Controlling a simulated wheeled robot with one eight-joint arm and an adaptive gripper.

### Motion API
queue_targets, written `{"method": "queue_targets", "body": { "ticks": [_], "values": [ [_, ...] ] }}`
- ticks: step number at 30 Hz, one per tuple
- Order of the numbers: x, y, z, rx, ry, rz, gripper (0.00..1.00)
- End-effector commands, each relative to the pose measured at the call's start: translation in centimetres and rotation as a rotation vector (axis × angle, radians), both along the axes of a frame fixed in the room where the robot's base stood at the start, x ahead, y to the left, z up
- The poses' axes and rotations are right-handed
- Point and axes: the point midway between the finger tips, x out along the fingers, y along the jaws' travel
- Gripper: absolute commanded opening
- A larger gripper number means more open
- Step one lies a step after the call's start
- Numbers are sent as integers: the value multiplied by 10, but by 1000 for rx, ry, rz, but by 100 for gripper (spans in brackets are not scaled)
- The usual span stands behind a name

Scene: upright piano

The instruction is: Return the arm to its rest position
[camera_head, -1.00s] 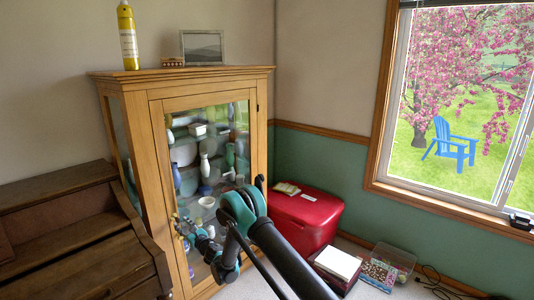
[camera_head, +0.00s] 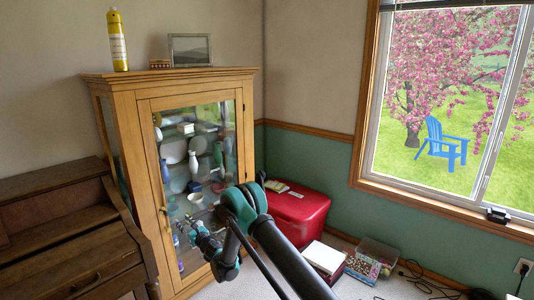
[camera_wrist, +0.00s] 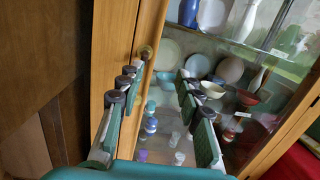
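My arm reaches out from the bottom of the head view, bent at a teal and black joint. My gripper (camera_head: 180,223) is in front of the wooden glass-door cabinet (camera_head: 150,98). In the wrist view, my gripper (camera_wrist: 157,76) has its two teal-padded fingers wide apart, with nothing held between them. Whether the finger touches the door is unclear. Behind the glass are shelves with plates, bowls, vases and bottles.
A brown wooden piano (camera_head: 75,250) stands at the left. A red chest (camera_head: 305,210) sits right of the cabinet, with a box with a white top (camera_head: 323,257) and a clear bin (camera_head: 378,255) on the floor. A yellow bottle (camera_head: 118,45) stands on the cabinet.

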Motion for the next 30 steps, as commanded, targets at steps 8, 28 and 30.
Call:
{"method": "queue_targets", "body": {
  "ticks": [8,28,30],
  "values": [
    [23,-36,30,87,118,-77,35],
    [54,-282,158,765,761,-560,35],
    [44,-313,168,864,828,-621,35]
  ]
}}
